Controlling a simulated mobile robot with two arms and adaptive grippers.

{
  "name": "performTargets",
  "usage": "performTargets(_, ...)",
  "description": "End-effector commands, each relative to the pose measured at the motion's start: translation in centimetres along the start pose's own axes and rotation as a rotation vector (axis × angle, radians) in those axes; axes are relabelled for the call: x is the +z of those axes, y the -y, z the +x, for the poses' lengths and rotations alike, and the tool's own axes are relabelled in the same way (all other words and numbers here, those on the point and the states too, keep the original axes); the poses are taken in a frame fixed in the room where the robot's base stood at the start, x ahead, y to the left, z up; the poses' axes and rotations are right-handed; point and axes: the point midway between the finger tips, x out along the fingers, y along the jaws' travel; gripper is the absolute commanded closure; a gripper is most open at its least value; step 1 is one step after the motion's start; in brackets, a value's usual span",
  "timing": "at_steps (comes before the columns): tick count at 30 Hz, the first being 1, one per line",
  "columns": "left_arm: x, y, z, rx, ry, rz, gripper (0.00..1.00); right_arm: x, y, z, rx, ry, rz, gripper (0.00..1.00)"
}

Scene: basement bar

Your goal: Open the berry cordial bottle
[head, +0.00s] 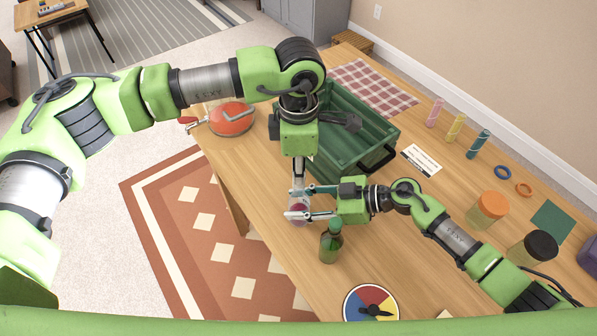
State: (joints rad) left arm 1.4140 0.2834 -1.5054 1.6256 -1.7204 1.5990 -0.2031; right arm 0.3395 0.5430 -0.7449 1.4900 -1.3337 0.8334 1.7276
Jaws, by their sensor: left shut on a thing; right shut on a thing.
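The berry cordial bottle (298,212) shows as a small clear body with pink-purple contents near the table's left edge. It is mostly hidden by my grippers. My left gripper (299,187) points straight down from above and is shut at the top of the bottle. Its fingertips and the cap are hard to make out. My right gripper (297,202) reaches in level from the right and is shut around the bottle, its two fingers on either side. I cannot tell whether the cap is still seated.
A green bottle (331,243) stands close by, just in front of my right gripper. A green crate (375,130) is behind, with a red-orange kettle-like pot (232,118) to its left. A colored spinner disc (371,303) lies at the front. Jars (487,212) stand at right.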

Motion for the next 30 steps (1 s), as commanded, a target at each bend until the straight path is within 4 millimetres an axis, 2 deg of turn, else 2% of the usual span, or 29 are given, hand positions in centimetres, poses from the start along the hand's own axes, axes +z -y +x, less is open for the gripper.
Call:
performTargets(16,0.0,0.0,-0.8,0.0,0.0,0.0,1.0,0.1,0.0,0.0,-0.001,0.001,0.001,1.0)
performTargets(25,0.0,-0.1,-4.0,0.002,0.0,0.0,1.0,0.1,0.0,0.0,-0.001,0.001,0.001,1.0)
performTargets(30,0.0,0.0,-4.7,-0.001,0.0,0.0,1.0,0.1,0.0,0.0,-0.001,0.001,0.001,1.0)
